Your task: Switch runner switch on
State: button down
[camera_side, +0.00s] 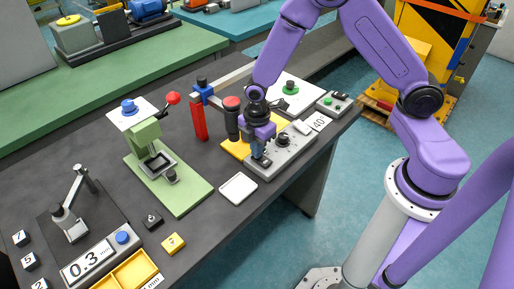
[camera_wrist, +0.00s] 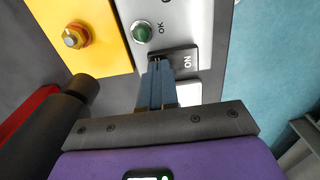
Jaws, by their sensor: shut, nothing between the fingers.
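The switch (camera_wrist: 186,59) is a black rocker marked ON, set in a grey control panel (camera_wrist: 194,20) in the wrist view. The panel also shows in the side view (camera_side: 279,160). My gripper (camera_wrist: 158,66) has its two blue fingers together with nothing between them. The fingertips lie over the left part of the rocker, and I cannot tell whether they touch it. In the side view my gripper (camera_side: 261,164) points down at the near end of the panel and hides the switch. The rocker's tilt is not clear.
A green OK button (camera_wrist: 142,32) sits close to the fingertips. A black post with a red top (camera_side: 232,104) stands close beside my gripper.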

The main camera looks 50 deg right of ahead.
jog(key=shift+f, duration=0.15)
jog(key=shift+s, duration=0.1)
dwell(0.3)
jog(key=shift+s+r, duration=0.3)
jog(key=shift+s, duration=0.3)
jog(key=w+r, duration=0.3)
jog(key=r, duration=1)
jog(key=shift+r, duration=0.4)
jog(key=shift+s, duration=0.1)
